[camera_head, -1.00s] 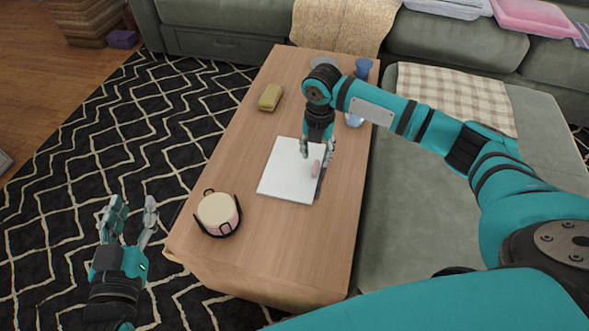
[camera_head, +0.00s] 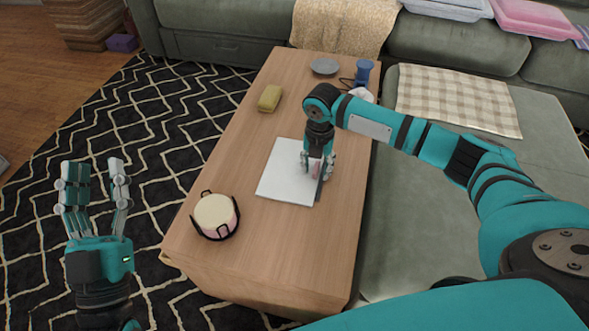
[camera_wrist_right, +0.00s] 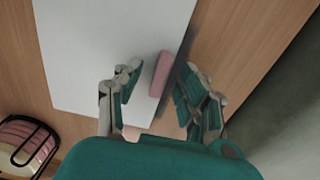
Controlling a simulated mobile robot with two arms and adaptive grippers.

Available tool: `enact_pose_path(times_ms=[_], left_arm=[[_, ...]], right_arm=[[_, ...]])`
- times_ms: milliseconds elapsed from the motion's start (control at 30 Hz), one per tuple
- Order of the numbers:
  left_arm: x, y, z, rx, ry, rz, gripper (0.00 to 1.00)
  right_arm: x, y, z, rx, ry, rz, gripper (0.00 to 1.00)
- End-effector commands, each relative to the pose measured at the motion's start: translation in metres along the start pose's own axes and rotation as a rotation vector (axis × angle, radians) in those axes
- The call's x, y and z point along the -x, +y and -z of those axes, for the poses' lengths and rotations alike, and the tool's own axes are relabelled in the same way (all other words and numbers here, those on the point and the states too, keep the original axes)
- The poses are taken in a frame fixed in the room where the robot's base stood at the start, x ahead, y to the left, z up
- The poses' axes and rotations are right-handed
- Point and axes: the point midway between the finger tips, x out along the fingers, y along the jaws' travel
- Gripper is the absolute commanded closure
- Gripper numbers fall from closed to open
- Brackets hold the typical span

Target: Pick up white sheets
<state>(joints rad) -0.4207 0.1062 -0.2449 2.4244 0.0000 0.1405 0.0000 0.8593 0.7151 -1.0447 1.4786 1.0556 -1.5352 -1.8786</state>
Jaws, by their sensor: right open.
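The white sheets (camera_head: 283,175) lie flat on the wooden coffee table as one pale rectangle; they also fill much of the right wrist view (camera_wrist_right: 95,50). A small pink block (camera_wrist_right: 160,73) rests at their edge, beside a dark strip (camera_wrist_right: 182,58). My right gripper (camera_head: 317,172) is open, low over that edge. In the right wrist view its fingers (camera_wrist_right: 163,85) straddle the pink block and dark strip, one over the sheets and one over bare wood. Contact cannot be told. My left gripper (camera_head: 97,172) is open and empty, above the rug left of the table.
The coffee table (camera_head: 280,250) also holds a pink and cream round container (camera_head: 215,213) in a black frame, a yellow block (camera_head: 269,98), a grey dish (camera_head: 324,66) and a blue item (camera_head: 364,70). A green sofa (camera_head: 400,220) borders the right and back.

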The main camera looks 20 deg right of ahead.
Motion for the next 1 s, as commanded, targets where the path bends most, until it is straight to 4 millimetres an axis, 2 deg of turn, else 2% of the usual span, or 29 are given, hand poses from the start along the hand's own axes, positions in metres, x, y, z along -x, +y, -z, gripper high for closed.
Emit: enact_pose_path(times_ms=[67, 400, 1000], left_arm=[[-0.0001, 0.0, -0.0001, 0.0, -0.001, 0.0, 0.6], [0.0, 0.0, -0.0005, 0.0, -0.003, 0.0, 0.6], [-0.001, -0.0006, -0.0057, -0.001, -0.04, 0.001, 0.6]], right_arm=[[0.0001, 0.0, 0.0001, 0.0, 0.0, 0.0, 0.6], [0.0002, 0.0, 0.0001, 0.0, 0.0, 0.0, 1.0], [0.0053, 0.0002, -0.0003, 0.0, -0.001, -0.001, 1.0]])
